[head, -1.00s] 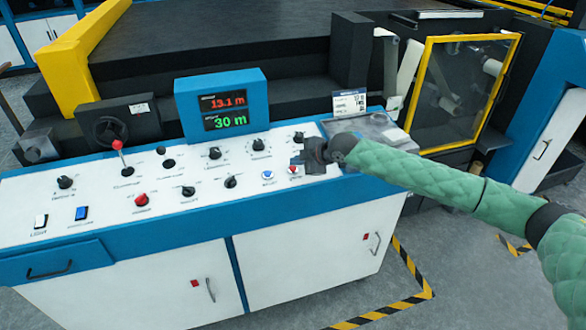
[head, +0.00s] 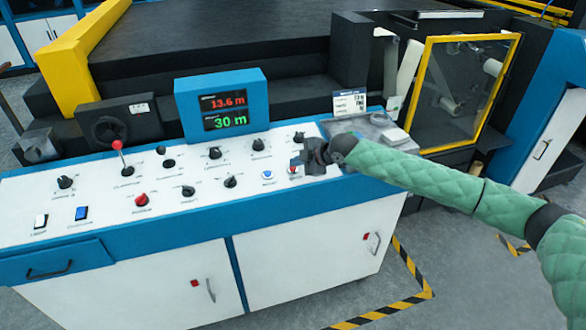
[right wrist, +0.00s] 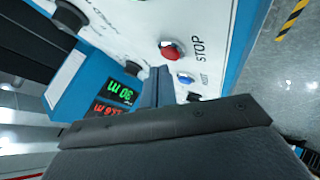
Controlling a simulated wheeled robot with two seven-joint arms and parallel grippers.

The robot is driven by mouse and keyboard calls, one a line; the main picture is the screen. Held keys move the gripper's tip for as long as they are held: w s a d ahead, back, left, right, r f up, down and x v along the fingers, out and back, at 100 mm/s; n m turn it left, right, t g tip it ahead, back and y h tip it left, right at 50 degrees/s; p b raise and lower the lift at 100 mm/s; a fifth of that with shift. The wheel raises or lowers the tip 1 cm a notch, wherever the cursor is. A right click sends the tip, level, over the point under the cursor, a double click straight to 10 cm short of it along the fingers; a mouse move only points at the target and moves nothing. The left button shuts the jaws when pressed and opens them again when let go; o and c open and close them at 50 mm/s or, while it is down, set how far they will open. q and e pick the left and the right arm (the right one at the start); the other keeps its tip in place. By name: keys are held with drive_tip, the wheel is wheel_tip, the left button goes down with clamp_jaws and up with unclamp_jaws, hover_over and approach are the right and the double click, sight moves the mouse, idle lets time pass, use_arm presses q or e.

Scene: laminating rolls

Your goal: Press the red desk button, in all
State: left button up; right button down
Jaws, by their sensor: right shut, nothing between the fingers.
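The red desk button (head: 293,170) is on the right part of the white panel, just to the right of a blue button (head: 268,175). In the right wrist view the red button (right wrist: 171,51) sits in a pale ring beside the word STOP. My right gripper (head: 297,161) is shut and empty, over the panel right by the red button. In the right wrist view its fingertips (right wrist: 158,72) point just beside the button. I cannot tell whether they touch the panel. The left gripper is not in view.
A display box (head: 222,105) stands at the back of the panel, reading 13.6 m and 30 m. Several black knobs, a red-topped lever (head: 117,146) and another red control (head: 141,200) are on the left. A grey tray (head: 368,130) lies behind my right arm.

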drive_tip(key=shift+f, duration=0.4)
idle(0.3)
drive_tip(key=shift+w+f, duration=0.1)
drive_tip(key=shift+f, duration=0.15)
idle(0.4)
drive_tip(key=shift+r+p, duration=0.4)
drive_tip(key=shift+r, duration=0.4)
